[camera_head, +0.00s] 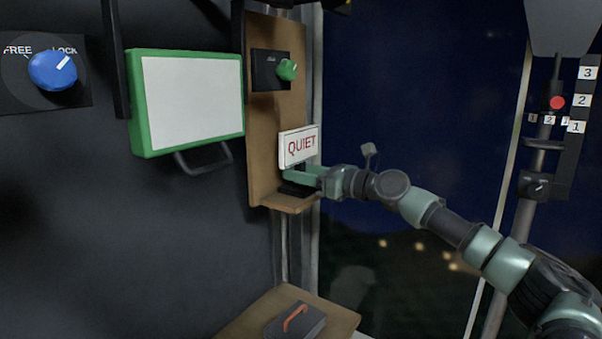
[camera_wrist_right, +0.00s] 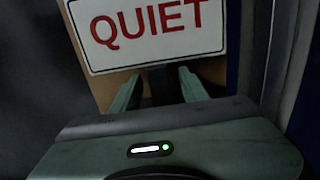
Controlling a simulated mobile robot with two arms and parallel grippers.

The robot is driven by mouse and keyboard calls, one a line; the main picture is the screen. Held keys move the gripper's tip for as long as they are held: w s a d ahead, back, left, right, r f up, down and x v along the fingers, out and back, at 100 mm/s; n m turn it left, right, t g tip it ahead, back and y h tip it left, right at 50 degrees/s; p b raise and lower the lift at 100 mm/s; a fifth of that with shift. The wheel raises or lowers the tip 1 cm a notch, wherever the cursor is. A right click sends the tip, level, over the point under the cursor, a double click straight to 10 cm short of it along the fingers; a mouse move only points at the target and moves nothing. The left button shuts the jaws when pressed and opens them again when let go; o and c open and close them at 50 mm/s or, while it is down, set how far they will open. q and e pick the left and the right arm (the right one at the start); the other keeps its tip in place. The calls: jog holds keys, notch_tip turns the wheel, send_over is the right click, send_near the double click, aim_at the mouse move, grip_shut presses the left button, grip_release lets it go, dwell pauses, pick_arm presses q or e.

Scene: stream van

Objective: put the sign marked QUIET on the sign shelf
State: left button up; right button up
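The white sign marked QUIET (camera_head: 299,147), with red letters, stands upright above the small ledge at the foot of a brown wooden board (camera_head: 277,110). It fills the top of the right wrist view (camera_wrist_right: 148,30). A dark stem (camera_wrist_right: 163,88) shows below it, and a black base (camera_head: 292,189) is at the ledge. My right gripper (camera_head: 292,174) is just under the sign panel. In the wrist view its fingers (camera_wrist_right: 160,84) are apart, one on each side of the stem, and look open. My left gripper is not in view.
A green knob (camera_head: 287,70) sits on the board above the sign. A green-framed white panel (camera_head: 192,100) and a blue FREE/LOCK knob (camera_head: 53,70) are to the left. A low wooden table (camera_head: 338,319) bears a dark box with an orange handle (camera_head: 295,317).

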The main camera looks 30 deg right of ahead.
jog(key=shift+r, duration=0.1)
jog(key=shift+s+d, duration=0.1)
jog(key=b+v, duration=0.7)
jog(key=v, duration=0.4)
jog(key=shift+s, duration=0.35)
jog(key=shift+d, duration=0.1)
